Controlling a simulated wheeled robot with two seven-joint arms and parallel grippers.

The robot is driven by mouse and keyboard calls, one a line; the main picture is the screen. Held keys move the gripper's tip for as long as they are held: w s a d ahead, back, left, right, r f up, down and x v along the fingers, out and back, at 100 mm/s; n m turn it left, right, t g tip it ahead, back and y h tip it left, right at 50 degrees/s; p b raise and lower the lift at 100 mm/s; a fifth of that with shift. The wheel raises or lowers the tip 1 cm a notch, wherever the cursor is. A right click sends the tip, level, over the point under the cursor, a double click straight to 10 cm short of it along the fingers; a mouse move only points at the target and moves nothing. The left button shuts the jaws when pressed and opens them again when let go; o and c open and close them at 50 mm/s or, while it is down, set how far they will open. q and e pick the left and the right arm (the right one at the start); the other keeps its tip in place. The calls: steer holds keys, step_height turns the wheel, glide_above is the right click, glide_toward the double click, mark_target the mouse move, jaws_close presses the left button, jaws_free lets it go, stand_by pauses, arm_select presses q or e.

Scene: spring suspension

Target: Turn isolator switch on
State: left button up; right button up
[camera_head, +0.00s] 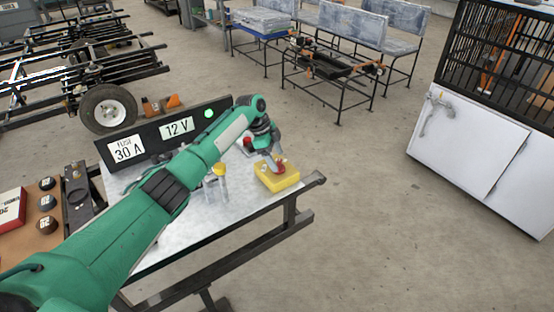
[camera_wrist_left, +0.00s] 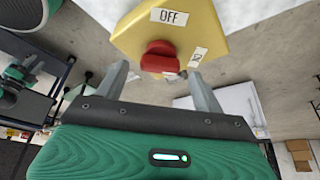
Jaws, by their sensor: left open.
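The isolator switch is a yellow box (camera_head: 279,180) with a red knob (camera_head: 281,167), on the right end of the metal table. In the left wrist view the yellow box (camera_wrist_left: 207,27) bears an OFF label and a second white label, hard to read, right of the red knob (camera_wrist_left: 160,58). My left gripper (camera_head: 273,167) is over the box. In the left wrist view its open fingers (camera_wrist_left: 157,70) stand either side of the knob, with gaps visible on both sides. I cannot tell which label the knob points to. My right gripper is not in view.
A black panel (camera_head: 157,139) with "FUSE 30 A" and "12 V" labels and a lit green lamp (camera_head: 208,113) stands along the table's back. A yellow-capped part (camera_head: 219,169) and a red-topped part (camera_head: 247,141) are near my arm.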

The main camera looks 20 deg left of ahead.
arm_select(q)
steer(key=v, duration=1.2)
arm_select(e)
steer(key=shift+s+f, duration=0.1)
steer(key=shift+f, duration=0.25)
arm_select(q)
steer(key=shift+a+r, duration=0.1)
